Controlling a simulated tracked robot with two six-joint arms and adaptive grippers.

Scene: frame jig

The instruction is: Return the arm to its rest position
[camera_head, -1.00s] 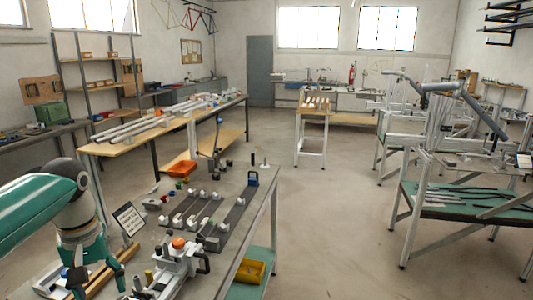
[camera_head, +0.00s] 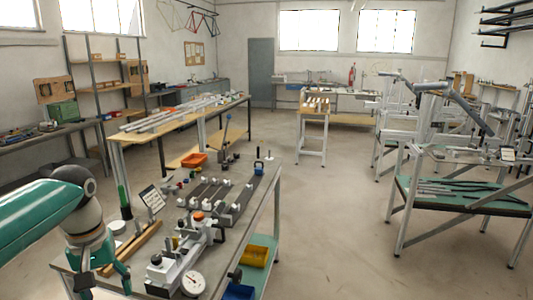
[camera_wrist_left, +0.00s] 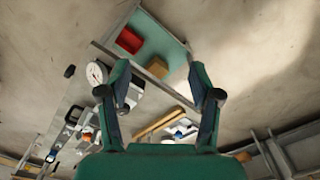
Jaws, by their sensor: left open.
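My left arm, teal with a dark joint, comes in from the left in the head view. Its gripper (camera_head: 104,281) hangs at the lower left, beside the near end of the workbench, with its fingers apart. In the left wrist view the two dark-tipped fingers (camera_wrist_left: 165,95) are spread, with nothing between their tips that looks held. Bench items show beyond and below them. My right arm and gripper are not in view.
The workbench (camera_head: 258,205) holds a clamp fixture (camera_head: 185,258), a dial gauge (camera_head: 193,283), wooden strips (camera_head: 130,247) and a small sign (camera_head: 152,198). A yellow bin (camera_head: 256,256) sits on its lower shelf. Open floor lies right of it, before a frame stand (camera_head: 445,190).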

